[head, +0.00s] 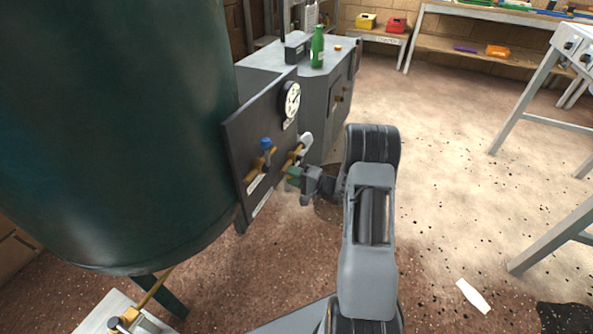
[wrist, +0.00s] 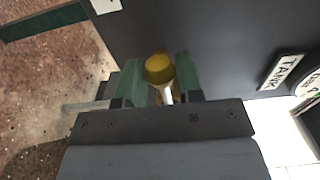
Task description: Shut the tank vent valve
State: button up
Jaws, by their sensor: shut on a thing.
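A dark panel (head: 262,120) stands beside the big green tank (head: 110,120). It carries a blue-handled brass valve (head: 266,146) and, to the right, another brass valve (head: 297,154) with a white handle (head: 306,140). My gripper (head: 293,177) is at the panel, just below the white-handled valve. In the wrist view its green fingers sit on both sides of a brass valve part (wrist: 159,68) with a pale stem, and are shut on it. I cannot read which label belongs to this valve, nor tell how far it is turned.
A round gauge (head: 291,100) is on the panel above the valves. A "TANK" label (wrist: 281,71) shows in the wrist view. A grey cabinet (head: 318,85) with a green bottle (head: 318,46) stands behind. Open floor (head: 440,150) lies to the right.

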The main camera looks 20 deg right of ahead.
jog(key=shift+d+r+m+p, duration=0.1)
jog(key=shift+r+m+p, duration=0.7)
jog(key=shift+p, duration=0.1)
jog(key=shift+w+r+m+p, duration=0.1)
jog(key=shift+r+m+p, duration=0.35)
jog(key=shift+m, duration=0.35)
jog(key=shift+f, duration=0.1)
jog(key=shift+w+d+r+m+p, duration=0.15)
jog(key=shift+d+r+m+p, duration=0.05)
jog(key=shift+r+m+p, duration=0.55)
jog(key=shift+w+d+r+m+p, duration=0.2)
jog(key=shift+r+m+p, duration=0.1)
jog(key=shift+m+p, duration=0.4)
